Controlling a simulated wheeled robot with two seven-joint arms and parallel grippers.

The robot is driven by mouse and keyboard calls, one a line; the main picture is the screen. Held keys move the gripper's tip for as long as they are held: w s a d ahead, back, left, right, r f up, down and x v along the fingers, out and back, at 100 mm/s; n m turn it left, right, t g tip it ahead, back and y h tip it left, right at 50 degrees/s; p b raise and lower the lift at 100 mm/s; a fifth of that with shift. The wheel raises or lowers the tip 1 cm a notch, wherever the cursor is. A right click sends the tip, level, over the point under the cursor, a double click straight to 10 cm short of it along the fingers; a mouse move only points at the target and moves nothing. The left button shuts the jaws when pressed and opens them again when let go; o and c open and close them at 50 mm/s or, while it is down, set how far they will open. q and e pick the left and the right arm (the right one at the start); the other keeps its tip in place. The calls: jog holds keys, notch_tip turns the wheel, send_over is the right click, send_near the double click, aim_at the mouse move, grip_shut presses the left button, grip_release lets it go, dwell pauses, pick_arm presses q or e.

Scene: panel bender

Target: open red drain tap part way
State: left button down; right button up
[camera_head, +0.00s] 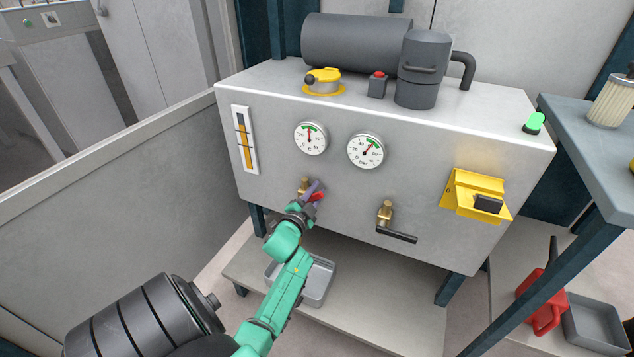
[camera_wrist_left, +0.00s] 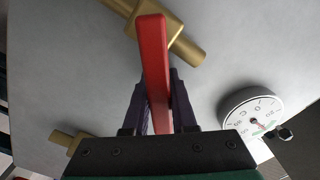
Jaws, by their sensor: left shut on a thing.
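The red drain tap is a brass valve with a red lever on the front of the grey tank. In the head view its red lever (camera_head: 318,196) and brass body (camera_head: 304,185) show partly behind my left gripper (camera_head: 308,194). In the left wrist view the red lever (camera_wrist_left: 153,60) runs from the brass body (camera_wrist_left: 160,20) down between the fingers of my left gripper (camera_wrist_left: 157,95). The gripper is shut on the lever. The lever's lower end is hidden by the gripper. My right gripper is not in view.
A second brass tap with a black lever (camera_head: 397,235) sits to the right. Above are two dial gauges (camera_head: 310,138) (camera_head: 366,150) and a sight glass (camera_head: 245,140). A grey tray (camera_head: 318,280) stands on the shelf below. A yellow box (camera_head: 474,192) projects at the right.

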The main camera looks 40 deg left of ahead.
pick_arm(q)
jog(key=shift+r, duration=0.15)
jog(key=c, duration=0.7)
grip_release()
jog(key=shift+w, duration=0.1)
jog(key=p+v, duration=0.2)
jog(key=v, duration=1.2)
jog(key=shift+s+d, duration=0.1)
jog(key=shift+s, duration=0.25)
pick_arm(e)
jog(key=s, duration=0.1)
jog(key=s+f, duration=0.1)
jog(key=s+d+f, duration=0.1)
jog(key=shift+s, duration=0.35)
pick_arm(q)
jog(key=shift+f, duration=0.2)
